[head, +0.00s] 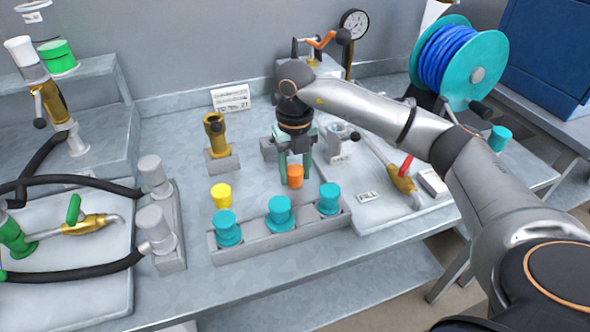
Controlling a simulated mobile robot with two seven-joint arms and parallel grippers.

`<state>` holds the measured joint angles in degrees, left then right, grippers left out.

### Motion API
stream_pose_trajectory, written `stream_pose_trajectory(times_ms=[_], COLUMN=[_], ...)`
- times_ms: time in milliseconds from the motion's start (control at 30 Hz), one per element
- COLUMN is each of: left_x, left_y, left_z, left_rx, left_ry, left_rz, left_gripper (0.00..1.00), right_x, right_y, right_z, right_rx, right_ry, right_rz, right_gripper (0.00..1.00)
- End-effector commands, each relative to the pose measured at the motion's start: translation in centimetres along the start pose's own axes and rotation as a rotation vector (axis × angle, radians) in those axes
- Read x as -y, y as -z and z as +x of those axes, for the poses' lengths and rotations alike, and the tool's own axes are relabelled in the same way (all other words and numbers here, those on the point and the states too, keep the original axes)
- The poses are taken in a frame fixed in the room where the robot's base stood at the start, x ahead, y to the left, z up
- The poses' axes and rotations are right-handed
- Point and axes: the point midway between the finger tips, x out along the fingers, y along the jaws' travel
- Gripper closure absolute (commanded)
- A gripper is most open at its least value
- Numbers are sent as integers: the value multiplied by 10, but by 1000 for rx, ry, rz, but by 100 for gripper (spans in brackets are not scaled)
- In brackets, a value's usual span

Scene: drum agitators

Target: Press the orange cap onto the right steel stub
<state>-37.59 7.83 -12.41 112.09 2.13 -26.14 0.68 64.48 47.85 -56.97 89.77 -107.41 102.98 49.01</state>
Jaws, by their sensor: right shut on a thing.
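My right gripper (295,172) reaches in from the right and points down over the middle of the bench. Its green fingers are shut on the orange cap (295,178), which is just behind the grey rack. I cannot tell whether the cap touches the bench. A grey steel fitting (338,135), possibly the right steel stub, stands to the right of the gripper, partly hidden by my arm. Two grey cylindrical stubs (153,176) (155,228) stand at the left by the black hoses. My left gripper is not in view.
The grey rack (280,246) holds three teal caps (280,213). A yellow cap (221,195) lies behind its left end. A brass fitting (215,135) stands behind that. A brass valve with red handle (403,178) and a blue hose reel (450,58) are at the right.

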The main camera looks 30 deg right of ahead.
Motion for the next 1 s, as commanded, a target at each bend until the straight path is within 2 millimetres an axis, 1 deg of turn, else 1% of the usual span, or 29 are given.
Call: stream_pose_trajectory(times_ms=[1000], left_x=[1], left_y=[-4], left_z=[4], left_rx=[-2], left_ry=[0], left_rz=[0], left_gripper=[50], right_x=[0], right_y=[1], right_z=[12], right_rx=[-5], right_ry=[3], right_rz=[-1], right_gripper=[100])
